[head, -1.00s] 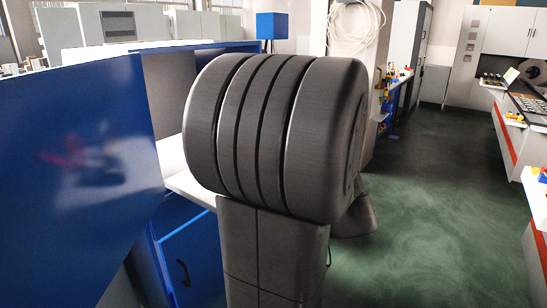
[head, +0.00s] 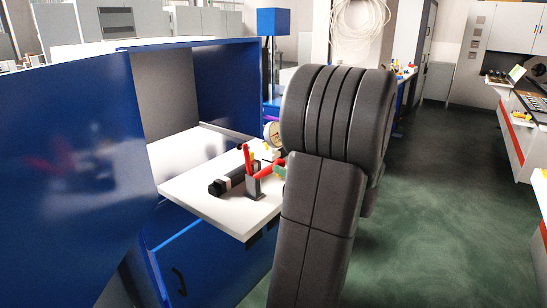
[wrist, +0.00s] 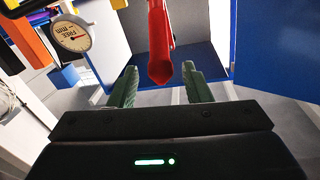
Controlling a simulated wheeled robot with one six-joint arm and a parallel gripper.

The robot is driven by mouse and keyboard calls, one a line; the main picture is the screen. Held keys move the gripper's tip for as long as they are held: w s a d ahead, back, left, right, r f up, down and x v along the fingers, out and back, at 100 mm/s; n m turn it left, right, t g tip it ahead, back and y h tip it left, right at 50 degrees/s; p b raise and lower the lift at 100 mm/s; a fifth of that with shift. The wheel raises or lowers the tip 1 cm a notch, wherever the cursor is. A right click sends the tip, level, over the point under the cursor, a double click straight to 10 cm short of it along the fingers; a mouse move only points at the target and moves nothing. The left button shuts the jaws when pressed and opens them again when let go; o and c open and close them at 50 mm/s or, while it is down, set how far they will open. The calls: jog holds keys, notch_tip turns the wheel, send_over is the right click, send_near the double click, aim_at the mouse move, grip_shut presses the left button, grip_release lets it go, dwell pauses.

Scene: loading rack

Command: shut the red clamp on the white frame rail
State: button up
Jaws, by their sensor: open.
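The red clamp shows on the white worktop in the head view, with an upright red part (head: 247,158) and a red bar slanting toward my arm. In the wrist view a red handle (wrist: 159,40) hangs down from the top, its rounded end near the gap between my green fingers. My gripper (wrist: 159,72) is open, with one finger on each side of the handle's end. No contact with the handle shows. I cannot tell which part is the white frame rail, or whether the clamp's jaw is shut. A green fingertip shows beside my arm in the head view.
A black cylinder (head: 228,181) lies on the white worktop (head: 205,203) beside a small grey block (head: 253,187). A round dial gauge (wrist: 71,36) is at the upper left of the wrist view. Blue panels (head: 75,160) enclose the left side. The green floor at right is clear.

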jog(key=p+x, duration=0.1)
jog(key=x, duration=0.4)
jog(key=shift+w+a+p, duration=0.25)
jog(key=shift+w+p, duration=0.05)
jog(key=shift+p, duration=0.05)
jog(key=shift+c, duration=0.4)
grip_shut()
